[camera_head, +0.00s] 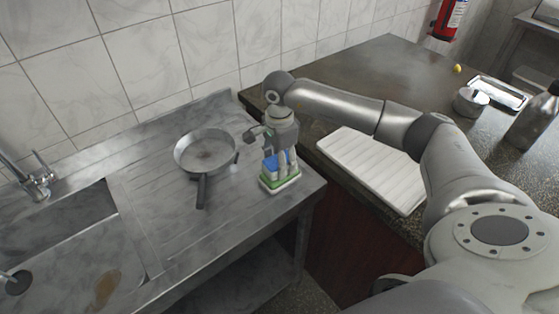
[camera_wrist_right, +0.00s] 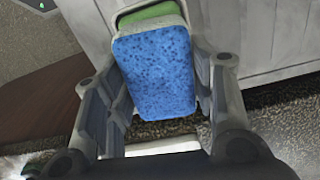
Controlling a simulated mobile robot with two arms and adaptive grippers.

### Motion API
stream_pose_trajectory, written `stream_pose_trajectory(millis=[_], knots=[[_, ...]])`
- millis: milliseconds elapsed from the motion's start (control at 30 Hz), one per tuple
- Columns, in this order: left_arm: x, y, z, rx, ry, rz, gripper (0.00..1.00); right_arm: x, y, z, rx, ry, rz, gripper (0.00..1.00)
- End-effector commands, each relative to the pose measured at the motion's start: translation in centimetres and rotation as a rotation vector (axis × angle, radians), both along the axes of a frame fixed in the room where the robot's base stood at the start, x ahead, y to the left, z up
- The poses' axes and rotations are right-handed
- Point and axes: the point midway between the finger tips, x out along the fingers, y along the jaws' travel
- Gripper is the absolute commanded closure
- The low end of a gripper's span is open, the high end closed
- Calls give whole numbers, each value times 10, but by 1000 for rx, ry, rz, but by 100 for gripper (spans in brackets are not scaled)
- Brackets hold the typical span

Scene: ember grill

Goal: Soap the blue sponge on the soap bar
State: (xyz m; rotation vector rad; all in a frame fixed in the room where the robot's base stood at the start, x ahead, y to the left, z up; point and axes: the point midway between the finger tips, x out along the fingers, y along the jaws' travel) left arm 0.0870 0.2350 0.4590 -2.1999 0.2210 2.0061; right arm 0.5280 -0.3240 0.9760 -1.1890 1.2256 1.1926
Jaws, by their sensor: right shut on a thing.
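The blue sponge (camera_head: 271,166) is between the fingers of my right gripper (camera_head: 280,163), which is shut on it and points down. In the right wrist view the sponge (camera_wrist_right: 155,75) is a speckled blue block between the two fingers. The green soap bar (camera_wrist_right: 150,17) shows just beyond the sponge, in a pale dish (camera_wrist_right: 128,4). In the head view the dish (camera_head: 281,187) with its green content sits near the right edge of the steel counter, directly under the sponge. I cannot tell whether sponge and soap touch. My left gripper is not in view.
A frying pan (camera_head: 205,152) stands left of the dish, its handle toward the front. A sink (camera_head: 70,245) with a tap (camera_head: 38,185) is further left. A white ribbed board (camera_head: 372,167) lies on the dark counter at right, below my right arm. Tiled wall behind.

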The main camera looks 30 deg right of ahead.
Motion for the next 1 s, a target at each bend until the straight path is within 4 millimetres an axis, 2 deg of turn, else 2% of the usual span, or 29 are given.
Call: stream_pose_trajectory(millis=[100,700,1000], knots=[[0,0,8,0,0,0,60,1,0,14,0,-3,-1,68],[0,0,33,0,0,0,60,1,0,62,1,-5,-2,68],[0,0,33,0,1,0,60,1,0,63,0,-5,-1,68]])
